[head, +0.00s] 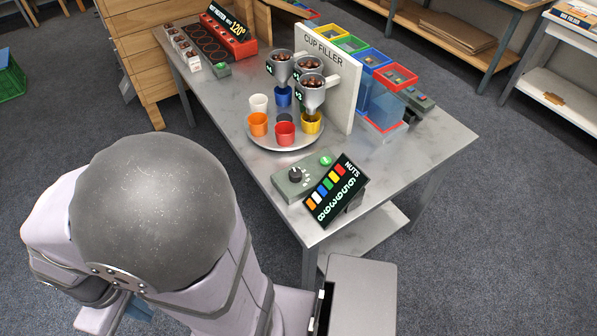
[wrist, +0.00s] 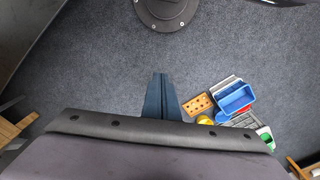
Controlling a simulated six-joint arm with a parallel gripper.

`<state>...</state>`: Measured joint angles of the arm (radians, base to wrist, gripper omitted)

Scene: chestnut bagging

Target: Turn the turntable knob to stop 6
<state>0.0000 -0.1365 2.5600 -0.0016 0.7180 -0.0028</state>
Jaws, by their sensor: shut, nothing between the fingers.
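The black turntable knob (head: 295,174) sits on a grey-green control box at the near end of the steel table. Its pointer is too small to read. The round turntable (head: 285,148) behind it carries white, orange, red, yellow and blue cups under the metal funnels. My gripper (wrist: 161,78) shows in the wrist view with its dark blue fingers together and empty, above the grey carpet. It is well away from the knob, which is not in the wrist view. In the head view my arm fills the lower left, and the fingers are mostly hidden.
A green button (head: 325,160) is beside the knob. A tilted black NUTS sign (head: 336,189) with colours and numbers stands close in front. The CUP FILLER panel (head: 328,77) rises behind the turntable. Colourful bins (wrist: 235,97) show right of my fingers in the wrist view.

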